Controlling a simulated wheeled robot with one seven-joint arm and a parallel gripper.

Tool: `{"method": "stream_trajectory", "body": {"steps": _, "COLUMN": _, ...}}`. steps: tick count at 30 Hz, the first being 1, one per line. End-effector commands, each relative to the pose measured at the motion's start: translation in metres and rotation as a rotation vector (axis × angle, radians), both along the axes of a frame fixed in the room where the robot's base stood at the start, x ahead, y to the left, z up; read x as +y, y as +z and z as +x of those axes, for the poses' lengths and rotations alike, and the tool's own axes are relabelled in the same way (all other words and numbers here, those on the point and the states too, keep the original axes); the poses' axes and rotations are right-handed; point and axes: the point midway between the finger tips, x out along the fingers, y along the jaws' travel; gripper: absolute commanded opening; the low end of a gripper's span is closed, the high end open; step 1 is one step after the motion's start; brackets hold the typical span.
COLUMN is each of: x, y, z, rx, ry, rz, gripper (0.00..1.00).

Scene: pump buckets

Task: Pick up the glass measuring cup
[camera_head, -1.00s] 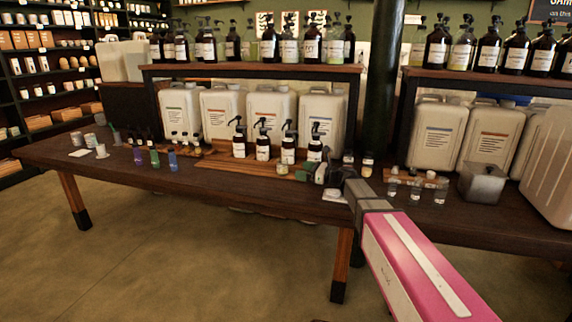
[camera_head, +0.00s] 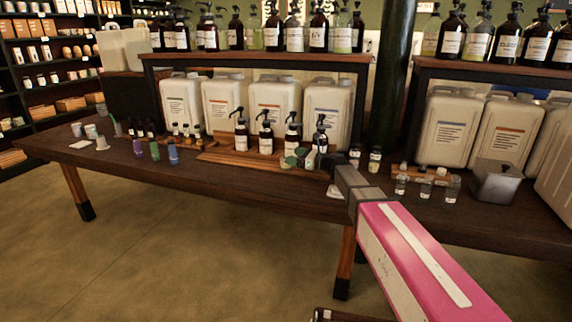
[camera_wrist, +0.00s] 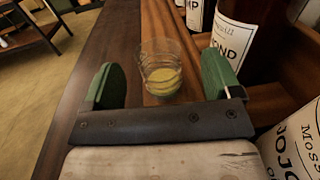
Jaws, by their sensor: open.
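The glass measuring cup (camera_wrist: 160,72) is a small clear cup with yellow liquid in the bottom. In the wrist view it stands on a wooden board, between the two green fingers of my gripper (camera_wrist: 162,84). The fingers are open, with a gap visible on each side of the cup. In the head view my gripper (camera_head: 301,158) is low at the front of the wooden board, close to the pump bottles. There the cup is mostly hidden by the gripper and too small to make out clearly.
Dark pump bottles (camera_head: 265,138) with white labels stand just behind the cup; one label (camera_wrist: 238,40) is close to the right finger. Large white canisters (camera_head: 273,104) stand behind them. Small glasses (camera_head: 426,188) and a metal box (camera_head: 495,182) are to the right.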

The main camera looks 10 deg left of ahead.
Motion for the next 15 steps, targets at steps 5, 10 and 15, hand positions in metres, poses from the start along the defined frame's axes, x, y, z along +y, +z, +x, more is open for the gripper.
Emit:
{"method": "stream_trajectory", "body": {"steps": 5, "x": 0.026, "y": 0.001, "z": 0.003, "rx": 0.000, "ry": 0.002, "rz": 0.000, "gripper": 0.84}}
{"method": "stream_trajectory", "body": {"steps": 10, "x": 0.044, "y": 0.001, "z": 0.006, "rx": 0.000, "ry": 0.002, "rz": 0.000, "gripper": 0.84}}
{"method": "stream_trajectory", "body": {"steps": 15, "x": 0.044, "y": 0.001, "z": 0.005, "rx": 0.000, "ry": 0.000, "rz": 0.000, "gripper": 0.84}}
